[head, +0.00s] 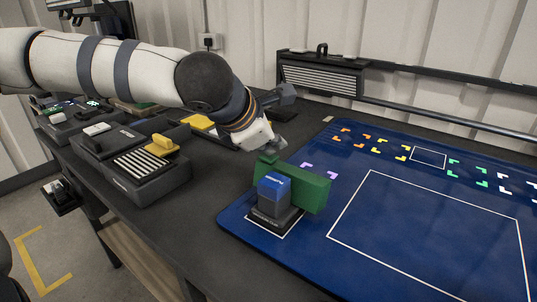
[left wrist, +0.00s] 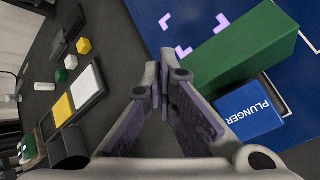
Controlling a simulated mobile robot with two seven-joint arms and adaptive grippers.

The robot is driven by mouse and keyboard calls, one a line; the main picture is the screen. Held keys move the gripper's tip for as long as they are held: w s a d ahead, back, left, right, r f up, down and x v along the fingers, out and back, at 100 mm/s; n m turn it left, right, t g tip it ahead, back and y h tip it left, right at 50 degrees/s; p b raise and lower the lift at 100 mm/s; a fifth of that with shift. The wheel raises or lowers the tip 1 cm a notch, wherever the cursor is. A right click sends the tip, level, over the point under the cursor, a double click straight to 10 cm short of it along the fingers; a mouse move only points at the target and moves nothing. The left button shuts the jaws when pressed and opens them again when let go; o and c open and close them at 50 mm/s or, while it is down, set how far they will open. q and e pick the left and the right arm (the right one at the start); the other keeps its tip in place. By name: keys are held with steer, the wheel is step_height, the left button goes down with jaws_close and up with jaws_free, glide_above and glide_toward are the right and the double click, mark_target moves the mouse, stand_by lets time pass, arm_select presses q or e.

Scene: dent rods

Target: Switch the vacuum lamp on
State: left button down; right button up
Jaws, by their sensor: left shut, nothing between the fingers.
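I cannot tell which thing is the vacuum lamp; no label for it is readable. My left gripper (head: 276,143) is shut and empty, just above and behind a green block (head: 306,190). In the left wrist view its fingers (left wrist: 160,78) are together, with the green block (left wrist: 245,50) to their right. A blue block marked PLUNGER (left wrist: 250,110) stands beside the green block; in the head view this blue block (head: 273,190) sits in a dark holder (head: 276,217) at the mat's near-left corner. My right gripper is in neither view.
A blue mat (head: 300,253) with white outlines and coloured corner marks covers the right of the table. Dark boxes (head: 145,180) with yellow and white parts line the left. A black striped panel (head: 318,78) and a rail stand at the back wall. Dark tabletop (head: 220,190) between is clear.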

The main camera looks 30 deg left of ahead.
mark_target(271, 157)
arm_select(q)
steer(key=shift+f, duration=0.3)
steer(key=shift+r, duration=1)
step_height(271, 157, up, 6)
stand_by(0.6)
